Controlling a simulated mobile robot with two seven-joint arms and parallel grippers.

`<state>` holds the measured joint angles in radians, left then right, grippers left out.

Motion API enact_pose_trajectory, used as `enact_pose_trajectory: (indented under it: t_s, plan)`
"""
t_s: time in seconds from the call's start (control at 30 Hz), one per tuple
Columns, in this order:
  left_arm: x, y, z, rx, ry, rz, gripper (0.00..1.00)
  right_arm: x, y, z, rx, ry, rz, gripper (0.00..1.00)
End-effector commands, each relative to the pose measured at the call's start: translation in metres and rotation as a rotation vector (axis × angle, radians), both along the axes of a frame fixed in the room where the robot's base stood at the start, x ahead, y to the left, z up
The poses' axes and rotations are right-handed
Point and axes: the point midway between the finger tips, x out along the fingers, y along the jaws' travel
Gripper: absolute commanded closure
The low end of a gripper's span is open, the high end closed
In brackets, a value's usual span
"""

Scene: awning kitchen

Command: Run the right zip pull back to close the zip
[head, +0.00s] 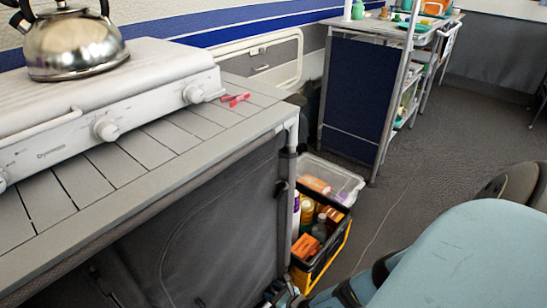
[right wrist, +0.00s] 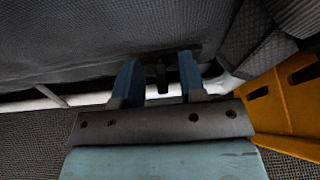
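The dark grey fabric front (head: 225,225) of the kitchen unit hangs below the grey slatted worktop, with a curved zip line faintly visible on it. In the right wrist view the fabric (right wrist: 90,45) fills the upper part. A small dark tab (right wrist: 162,78), which looks like the zip pull, shows between the two blue fingers of my right gripper (right wrist: 160,68). The fingers are apart, with a gap on each side of the tab. In the head view my right gripper is low at the bottom edge, partly cut off. My left gripper is not in view.
A black and yellow crate (head: 338,246) with bottles stands beside the unit; its yellow side (right wrist: 270,105) is close at right of my right gripper. A clear bin (head: 345,182) sits behind it. A kettle (head: 70,40) and red clip (head: 236,99) are above. Floor at right is open.

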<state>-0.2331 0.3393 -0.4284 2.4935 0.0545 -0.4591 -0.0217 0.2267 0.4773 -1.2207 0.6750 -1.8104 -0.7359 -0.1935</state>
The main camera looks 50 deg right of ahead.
Motion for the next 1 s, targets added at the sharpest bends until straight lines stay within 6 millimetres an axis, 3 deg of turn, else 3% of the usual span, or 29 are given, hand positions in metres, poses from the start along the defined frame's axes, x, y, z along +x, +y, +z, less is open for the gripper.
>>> enact_pose_trajectory:
  t_s: [0.37,0.8,1.0]
  plan:
    - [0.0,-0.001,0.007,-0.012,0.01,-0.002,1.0,-0.013,-0.001,0.004,-0.001,0.006,0.001,0.63]
    - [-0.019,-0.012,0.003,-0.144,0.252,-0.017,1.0,-0.098,-0.008,0.042,-0.001,0.006,0.001,0.63]
    - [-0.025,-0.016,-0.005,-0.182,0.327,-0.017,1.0,-0.122,-0.009,0.051,0.0,0.003,0.001,0.63]
